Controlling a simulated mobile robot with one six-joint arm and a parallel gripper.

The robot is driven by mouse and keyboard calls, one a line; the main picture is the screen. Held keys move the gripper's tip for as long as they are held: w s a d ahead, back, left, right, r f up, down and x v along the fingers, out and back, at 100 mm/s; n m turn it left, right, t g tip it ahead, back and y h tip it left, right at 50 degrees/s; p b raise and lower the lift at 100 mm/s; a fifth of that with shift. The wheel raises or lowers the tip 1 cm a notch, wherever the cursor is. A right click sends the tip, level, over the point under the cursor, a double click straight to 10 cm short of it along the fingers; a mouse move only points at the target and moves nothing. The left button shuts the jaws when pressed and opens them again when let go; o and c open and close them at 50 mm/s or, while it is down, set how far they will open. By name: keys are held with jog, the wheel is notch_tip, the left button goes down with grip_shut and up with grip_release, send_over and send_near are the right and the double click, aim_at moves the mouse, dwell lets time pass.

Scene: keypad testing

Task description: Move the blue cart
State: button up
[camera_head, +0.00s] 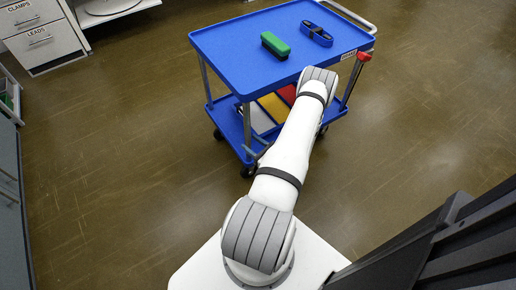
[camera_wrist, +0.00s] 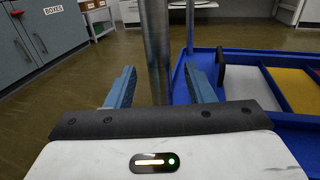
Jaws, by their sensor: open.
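The blue cart (camera_head: 235,50) stands on the floor ahead of me, with a blue top tray, a lower shelf (camera_head: 229,120), grey posts and dark wheels. A pale push handle (camera_head: 350,14) is at its far right corner, and a red lever (camera_head: 364,56) is on its right side. In the wrist view, my gripper (camera_wrist: 158,68) is open, with one blue-padded finger on each side of a grey cart post (camera_wrist: 156,40). A gap shows on both sides of the post. The cart's lower tray (camera_wrist: 235,56) lies to the right.
A green block-shaped item (camera_head: 275,45) and a blue strapped item (camera_head: 316,34) lie on the top tray. White, yellow and red panels show on the lower shelf. Drawers (camera_head: 45,42) stand at the upper left, a grey cabinet (camera_head: 12,200) at the left. Floor left of the cart is clear.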

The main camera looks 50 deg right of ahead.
jog(key=shift+w+b, duration=0.3)
jog(key=shift+w, duration=1.85)
grip_shut()
